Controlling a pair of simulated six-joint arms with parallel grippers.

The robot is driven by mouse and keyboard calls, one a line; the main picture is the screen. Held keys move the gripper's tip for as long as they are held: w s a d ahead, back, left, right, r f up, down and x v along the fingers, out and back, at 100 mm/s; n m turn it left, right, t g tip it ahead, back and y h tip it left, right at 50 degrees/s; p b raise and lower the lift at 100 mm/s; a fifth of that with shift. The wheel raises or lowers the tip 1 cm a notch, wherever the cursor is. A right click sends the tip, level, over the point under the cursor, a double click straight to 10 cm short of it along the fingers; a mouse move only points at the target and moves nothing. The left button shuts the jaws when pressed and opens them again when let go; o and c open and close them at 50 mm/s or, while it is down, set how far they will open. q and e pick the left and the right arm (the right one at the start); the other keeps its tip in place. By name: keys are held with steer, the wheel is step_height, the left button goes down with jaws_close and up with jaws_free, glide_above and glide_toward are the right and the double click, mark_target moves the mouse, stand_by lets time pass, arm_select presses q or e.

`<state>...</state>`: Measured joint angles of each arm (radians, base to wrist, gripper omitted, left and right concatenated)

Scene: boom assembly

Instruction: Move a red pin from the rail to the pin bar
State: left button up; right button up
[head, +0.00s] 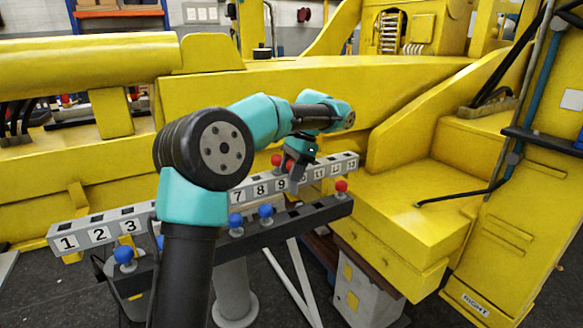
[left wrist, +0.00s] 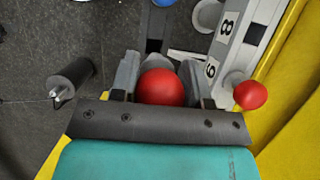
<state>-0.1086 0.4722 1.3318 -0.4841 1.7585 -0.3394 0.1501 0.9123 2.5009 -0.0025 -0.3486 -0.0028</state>
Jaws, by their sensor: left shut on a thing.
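My left gripper (head: 297,180) is over the black rail (head: 305,212) near its right part. In the left wrist view its fingers (left wrist: 160,88) are shut on a red pin (left wrist: 160,86), whose ball head shows between them. The pin's lower end is hidden, so I cannot tell whether it is clear of the rail. The grey pin bar (head: 220,200), with numbered slots, runs just behind the rail. One red pin (head: 277,160) stands on it near number 9 and also shows in the left wrist view (left wrist: 249,95). Another red pin (head: 341,186) stands at the rail's right end. My right gripper is not in view.
Blue pins (head: 265,211) stand on the rail to the left of my gripper, with one (head: 124,255) near its left end. A large yellow boom (head: 300,95) lies behind the bar, and yellow machinery (head: 410,235) stands close at the right.

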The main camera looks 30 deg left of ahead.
mark_target(291, 193)
arm_select(q)
steer(key=shift+f, duration=2.85)
steer(key=shift+f, duration=0.2)
steer(key=shift+f, duration=0.35)
steer(key=shift+f, duration=0.35)
steer(key=shift+f, duration=0.35)
steer(key=shift+f, duration=1.65)
steer(key=o, duration=1.1)
steer(key=shift+o, duration=0.2)
steer(key=shift+r, duration=0.1)
